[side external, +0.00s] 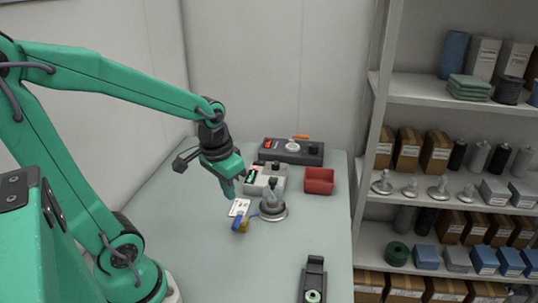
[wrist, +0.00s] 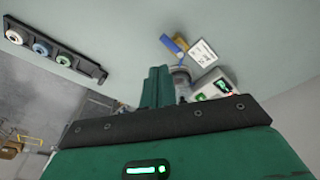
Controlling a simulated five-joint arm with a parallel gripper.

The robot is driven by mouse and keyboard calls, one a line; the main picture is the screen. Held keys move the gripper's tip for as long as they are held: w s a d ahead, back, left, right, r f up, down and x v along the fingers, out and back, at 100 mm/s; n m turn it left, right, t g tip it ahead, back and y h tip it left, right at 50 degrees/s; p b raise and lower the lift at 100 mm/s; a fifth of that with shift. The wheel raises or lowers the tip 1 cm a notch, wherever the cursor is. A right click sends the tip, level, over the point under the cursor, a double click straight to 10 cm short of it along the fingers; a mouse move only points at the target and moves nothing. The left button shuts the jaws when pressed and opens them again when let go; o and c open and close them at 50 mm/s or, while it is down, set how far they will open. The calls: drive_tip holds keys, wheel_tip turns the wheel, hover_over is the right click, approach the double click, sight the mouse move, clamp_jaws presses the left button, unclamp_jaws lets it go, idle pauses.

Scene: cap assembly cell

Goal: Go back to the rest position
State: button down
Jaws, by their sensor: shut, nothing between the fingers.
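My gripper (side external: 229,188) is shut and empty, held above the table on the green arm. In the wrist view its closed green fingers (wrist: 157,86) point out over the grey-green tabletop. In the side view it hangs left of a round metal stand holding a greyish bottle-like part (side external: 272,195). In the wrist view the fingers partly hide that stand (wrist: 181,75).
On the table (side external: 200,262) are a white card (side external: 239,207), blue and yellow pieces (side external: 239,222), a light grey device (side external: 265,180), a red bin (side external: 319,180), a dark device (side external: 290,152) and a black rack (side external: 314,279). Stocked shelves (side external: 440,88) stand right. The front-left tabletop is clear.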

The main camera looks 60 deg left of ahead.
drive_tip(key=s+d+r+m+t, duration=0.2)
drive_tip(key=d+r, duration=0.3)
drive_tip(key=r, duration=0.3)
drive_tip(key=shift+s+d+r+t, duration=0.2)
drive_tip(key=shift+s+d+t, duration=0.2)
drive_tip(key=shift+s+t, duration=0.4)
